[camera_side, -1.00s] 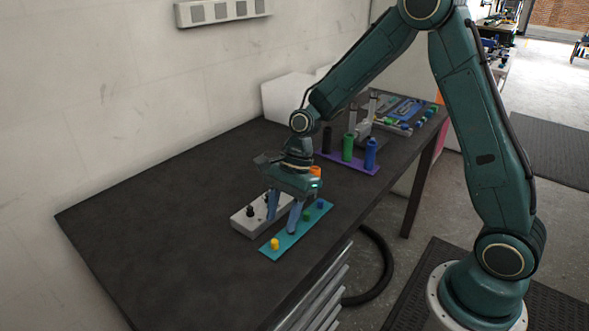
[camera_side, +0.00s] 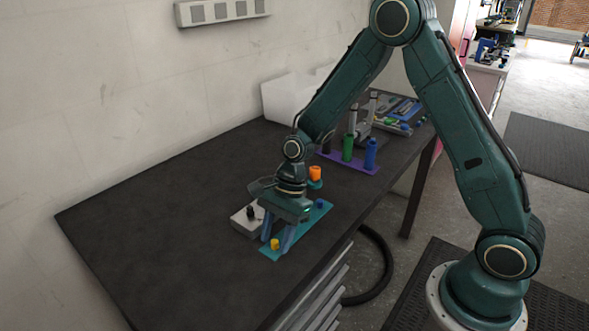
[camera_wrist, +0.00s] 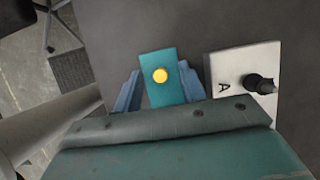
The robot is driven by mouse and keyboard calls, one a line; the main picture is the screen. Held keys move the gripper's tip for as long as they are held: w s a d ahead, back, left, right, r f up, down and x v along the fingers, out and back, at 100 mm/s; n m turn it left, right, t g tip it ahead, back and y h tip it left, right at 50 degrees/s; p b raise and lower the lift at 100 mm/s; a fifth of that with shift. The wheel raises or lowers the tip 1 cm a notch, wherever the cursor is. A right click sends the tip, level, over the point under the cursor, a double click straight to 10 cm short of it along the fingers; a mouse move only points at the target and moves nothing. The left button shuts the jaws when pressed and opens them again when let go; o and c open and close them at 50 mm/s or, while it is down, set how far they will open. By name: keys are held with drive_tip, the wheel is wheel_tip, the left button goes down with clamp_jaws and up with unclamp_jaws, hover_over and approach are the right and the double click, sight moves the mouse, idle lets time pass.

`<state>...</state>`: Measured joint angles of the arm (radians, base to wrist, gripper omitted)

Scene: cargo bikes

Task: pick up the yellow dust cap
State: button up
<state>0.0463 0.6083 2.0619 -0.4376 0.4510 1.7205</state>
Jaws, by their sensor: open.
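The yellow dust cap (camera_side: 275,243) sits on the near end of a teal strip (camera_side: 268,252). In the wrist view the yellow cap (camera_wrist: 160,75) is round and lies on the teal strip (camera_wrist: 155,58). My gripper (camera_side: 275,248) is open and low over the near part of the strip. The fingers hold nothing. Whether the tips are at the cap's height is hard to tell.
A blue cap (camera_side: 319,203) is on the strip's far end. An orange piece (camera_side: 315,173) stands behind. The table's left side is clear.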

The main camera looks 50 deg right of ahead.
sight(276, 240)
idle(0.3)
clamp_jaws()
drive_tip(key=shift+r, duration=0.1)
wheel_tip(276, 240, up, 20)
idle(1.0)
idle(0.5)
